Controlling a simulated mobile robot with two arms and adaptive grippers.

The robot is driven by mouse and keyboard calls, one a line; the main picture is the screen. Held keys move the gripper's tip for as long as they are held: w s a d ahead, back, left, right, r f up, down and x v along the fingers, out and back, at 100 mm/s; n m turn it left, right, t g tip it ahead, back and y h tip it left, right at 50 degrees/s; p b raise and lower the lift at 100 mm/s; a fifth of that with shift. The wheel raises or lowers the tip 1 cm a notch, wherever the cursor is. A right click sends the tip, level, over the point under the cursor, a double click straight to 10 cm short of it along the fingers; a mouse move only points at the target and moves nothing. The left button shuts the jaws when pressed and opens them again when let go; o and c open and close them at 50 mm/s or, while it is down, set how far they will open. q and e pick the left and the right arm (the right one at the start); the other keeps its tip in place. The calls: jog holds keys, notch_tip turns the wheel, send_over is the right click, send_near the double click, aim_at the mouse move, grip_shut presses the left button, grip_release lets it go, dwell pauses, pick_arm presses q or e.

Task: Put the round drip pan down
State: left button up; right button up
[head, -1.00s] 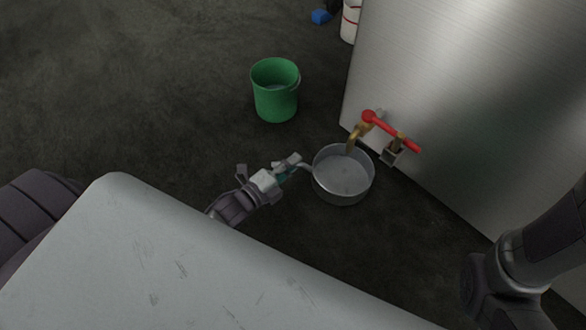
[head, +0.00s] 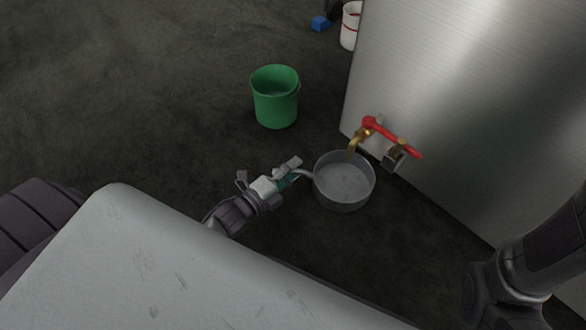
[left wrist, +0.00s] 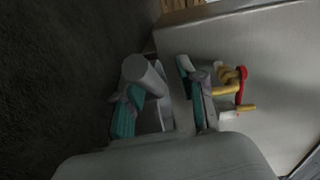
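The round drip pan (head: 343,186) is a shallow grey metal pan with a bent handle (head: 303,173) on its left side. It appears to rest level on the floor, beneath the brass spout (head: 356,141) of the tank. My left gripper (head: 291,173) is at the outer end of the handle. In the left wrist view its teal-padded fingers (left wrist: 163,106) stand apart. I cannot tell whether a finger still touches the handle. The pan's bowl is not clear in the left wrist view. My right arm shows at the right edge, but its gripper is out of view.
The steel tank (head: 455,85) stands at the right, with a red valve handle (head: 392,138) above the pan. A green bucket (head: 275,100) stands behind the pan, to the left. A white container (head: 350,27) and a blue object (head: 320,23) are farther back. The left floor is clear.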

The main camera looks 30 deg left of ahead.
pick_arm(q)
jog(key=p+v, duration=0.5)
jog(key=v, duration=0.6)
jog(key=shift+r+p, duration=0.15)
jog(key=shift+p, duration=0.15)
jog(key=shift+s+a, duration=0.15)
jog(key=shift+s, duration=0.25)
